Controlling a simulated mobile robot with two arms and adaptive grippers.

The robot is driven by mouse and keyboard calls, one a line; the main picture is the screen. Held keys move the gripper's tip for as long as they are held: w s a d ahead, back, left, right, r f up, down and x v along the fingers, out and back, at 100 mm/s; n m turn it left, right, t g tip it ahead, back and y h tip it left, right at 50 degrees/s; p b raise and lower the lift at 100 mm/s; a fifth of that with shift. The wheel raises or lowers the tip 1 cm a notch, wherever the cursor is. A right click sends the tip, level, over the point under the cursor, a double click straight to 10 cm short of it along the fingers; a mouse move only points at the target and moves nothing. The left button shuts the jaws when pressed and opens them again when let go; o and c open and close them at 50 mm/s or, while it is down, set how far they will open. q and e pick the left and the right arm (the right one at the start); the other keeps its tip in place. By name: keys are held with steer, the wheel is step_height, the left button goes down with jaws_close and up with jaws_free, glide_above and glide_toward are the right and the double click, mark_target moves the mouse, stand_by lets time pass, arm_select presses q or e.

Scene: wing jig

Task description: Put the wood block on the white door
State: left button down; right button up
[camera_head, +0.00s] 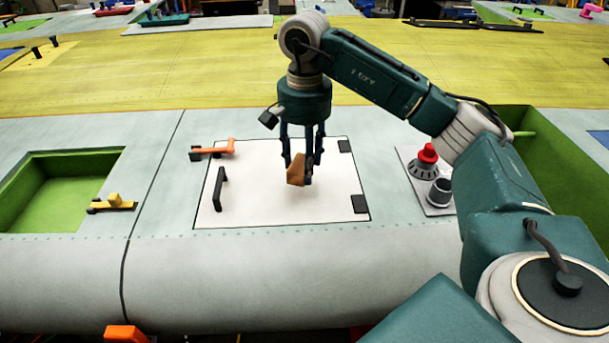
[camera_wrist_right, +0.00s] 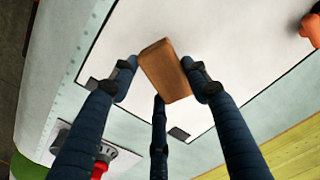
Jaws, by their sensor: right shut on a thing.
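The wood block (camera_head: 296,170) is a small brown block held in my right gripper (camera_head: 303,178), tilted, over the white door. In the right wrist view the block (camera_wrist_right: 165,71) sits between the dark fingers of the gripper (camera_wrist_right: 163,80), which are shut on it. The white door (camera_head: 262,205) is a flat panel with a black handle at its left and black hinges at its right. The block looks a little above the panel, though the exact gap cannot be told. My left gripper is not in view.
An orange latch (camera_head: 215,148) lies at the door's upper left corner. A red knob (camera_head: 427,158) and a dark cylinder (camera_head: 440,191) stand right of the door. A green recess (camera_head: 65,192) with a yellow latch (camera_head: 113,202) is at left.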

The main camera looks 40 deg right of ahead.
step_height(320, 180, down, 4)
steer(key=shift+s+r+p, duration=0.15)
steer(key=shift+p, duration=0.35)
steer(key=shift+f, duration=0.2)
steer(key=o, duration=1.1)
steer(key=shift+f, duration=0.1)
steer(key=shift+o, duration=0.2)
step_height(320, 180, up, 6)
steer(key=shift+f+b, duration=0.15)
steer(key=shift+b, duration=0.75)
step_height(320, 180, up, 7)
steer(key=shift+f+p, duration=0.15)
steer(key=shift+p, duration=0.45)
